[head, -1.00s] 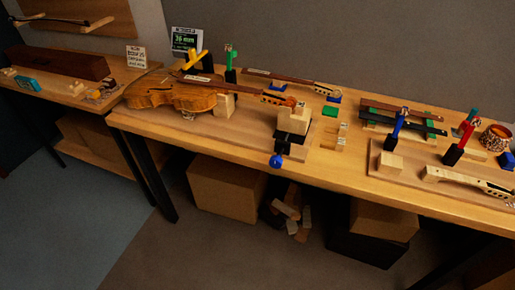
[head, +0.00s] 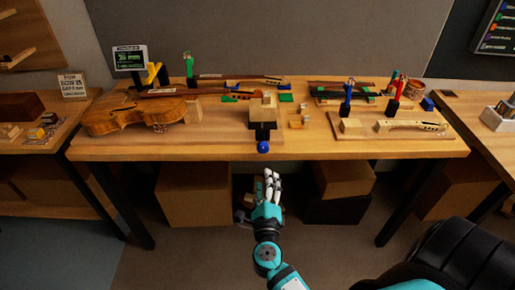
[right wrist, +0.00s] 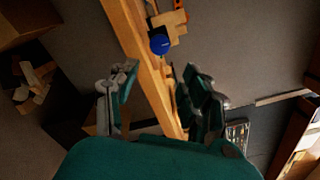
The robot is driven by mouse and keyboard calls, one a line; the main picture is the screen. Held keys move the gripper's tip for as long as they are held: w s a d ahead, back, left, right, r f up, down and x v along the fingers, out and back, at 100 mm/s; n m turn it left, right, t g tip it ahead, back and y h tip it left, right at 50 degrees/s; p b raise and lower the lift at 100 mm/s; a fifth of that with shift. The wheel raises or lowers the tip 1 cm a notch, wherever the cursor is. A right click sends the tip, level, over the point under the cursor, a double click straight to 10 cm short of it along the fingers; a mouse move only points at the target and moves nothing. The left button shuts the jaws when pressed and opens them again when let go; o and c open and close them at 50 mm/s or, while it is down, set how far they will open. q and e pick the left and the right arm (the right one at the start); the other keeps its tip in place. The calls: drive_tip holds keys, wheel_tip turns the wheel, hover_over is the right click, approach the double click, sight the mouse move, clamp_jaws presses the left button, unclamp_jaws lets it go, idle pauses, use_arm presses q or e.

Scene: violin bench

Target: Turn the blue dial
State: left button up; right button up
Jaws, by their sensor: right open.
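The blue dial (head: 263,147) is a small round knob at the front edge of the workbench (head: 330,148), below a dark block with wooden blocks on it. It also shows in the right wrist view (right wrist: 159,44), ahead of the fingers. My right gripper (head: 270,183) is below and in front of the bench edge, under the dial in the head view and apart from it. In the right wrist view its fingers (right wrist: 155,95) are spread with nothing between them. My left gripper is not in view.
A violin (head: 135,115) lies on the bench left of the dial. A pale violin neck (head: 410,125) lies to the right. Cardboard boxes (head: 195,190) stand under the bench. A second table (head: 35,145) stands at the left.

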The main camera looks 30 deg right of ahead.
sight(263, 149)
drive_tip(key=p+x, duration=0.1)
drive_tip(key=x, duration=1.2)
drive_tip(key=shift+w, duration=0.35)
drive_tip(key=shift+w+d, duration=0.3)
drive_tip(key=shift+w, duration=0.25)
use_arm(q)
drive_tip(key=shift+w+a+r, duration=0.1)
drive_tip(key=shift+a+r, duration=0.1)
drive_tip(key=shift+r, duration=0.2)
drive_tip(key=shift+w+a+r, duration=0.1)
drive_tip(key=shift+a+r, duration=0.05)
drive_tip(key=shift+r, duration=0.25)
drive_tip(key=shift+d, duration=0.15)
use_arm(e)
drive_tip(key=shift+c, duration=0.4)
